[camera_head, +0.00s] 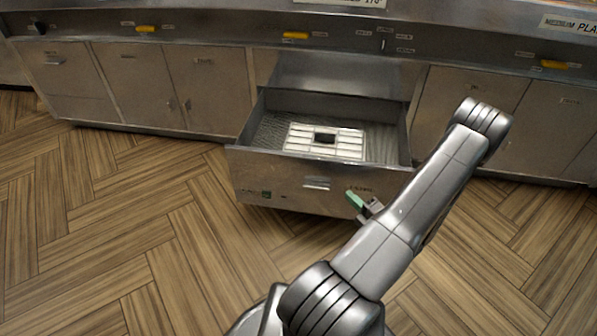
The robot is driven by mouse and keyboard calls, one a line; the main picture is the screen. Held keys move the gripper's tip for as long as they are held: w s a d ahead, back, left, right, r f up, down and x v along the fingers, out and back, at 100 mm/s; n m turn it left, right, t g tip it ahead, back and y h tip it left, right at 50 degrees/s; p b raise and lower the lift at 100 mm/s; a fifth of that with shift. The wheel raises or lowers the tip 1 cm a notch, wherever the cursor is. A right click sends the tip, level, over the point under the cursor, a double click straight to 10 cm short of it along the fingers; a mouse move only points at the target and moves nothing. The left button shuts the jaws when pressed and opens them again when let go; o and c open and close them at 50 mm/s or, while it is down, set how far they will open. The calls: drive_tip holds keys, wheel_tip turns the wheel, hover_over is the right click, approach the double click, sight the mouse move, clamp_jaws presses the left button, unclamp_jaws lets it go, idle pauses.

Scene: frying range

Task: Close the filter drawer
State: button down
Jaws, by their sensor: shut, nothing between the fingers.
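The filter drawer (290,181) is a metal drawer pulled well out from the middle of the range. A pale rectangular grid (325,141) with a dark square at its centre lies inside it. A small handle or label (317,183) shows on its front. My gripper (355,200), with a green fingertip, is shut and empty near the lower right of the drawer front. My arm hides part of the gripper and the drawer's lower right corner. I cannot tell whether the fingertip touches the front.
Closed cabinet doors (210,88) stand left of the drawer, and more (545,125) stand to the right. Yellow handles (295,35) line the panel above. The wood-patterned floor (130,220) is clear at the left and in front.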

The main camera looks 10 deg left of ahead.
drive_tip(key=a, duration=0.1)
drive_tip(key=b, duration=0.4)
approach(325, 162)
drive_tip(key=s+a+x, duration=0.1)
drive_tip(key=x, duration=0.4)
drive_tip(key=shift+w+d+f, duration=0.1)
drive_tip(key=shift+w+f, duration=0.05)
drive_tip(key=shift+w, duration=0.65)
drive_tip(key=shift+w, duration=0.1)
